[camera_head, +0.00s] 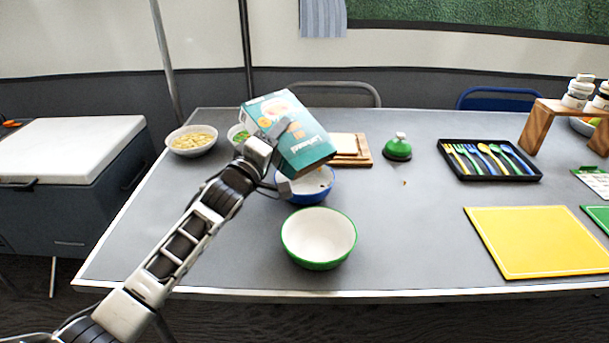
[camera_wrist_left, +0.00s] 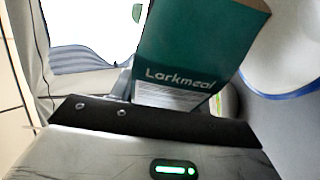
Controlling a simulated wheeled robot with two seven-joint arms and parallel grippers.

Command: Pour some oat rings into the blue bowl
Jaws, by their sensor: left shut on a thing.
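A teal Larkmeal box (camera_head: 305,150) is tilted in the air above the blue bowl (camera_head: 318,190), its lower end leaning to the right. My left gripper (camera_head: 280,150) is shut on the box, with a finger across its side. The blue bowl is white inside and stands on the table, partly hidden by the box; a few small brownish bits seem to lie in it. In the left wrist view the box (camera_wrist_left: 195,50) fills the middle, and the blue bowl's white inside (camera_wrist_left: 285,45) shows at the upper right. My right gripper is not in view.
A green bowl (camera_head: 318,238) stands just in front. Bowls of food (camera_head: 191,140) stand at the back left. A wooden board (camera_head: 350,150), green bell-shaped object (camera_head: 398,148), cutlery tray (camera_head: 490,160) and yellow board (camera_head: 535,243) lie to the right. A small brown speck (camera_head: 405,183) lies on the table.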

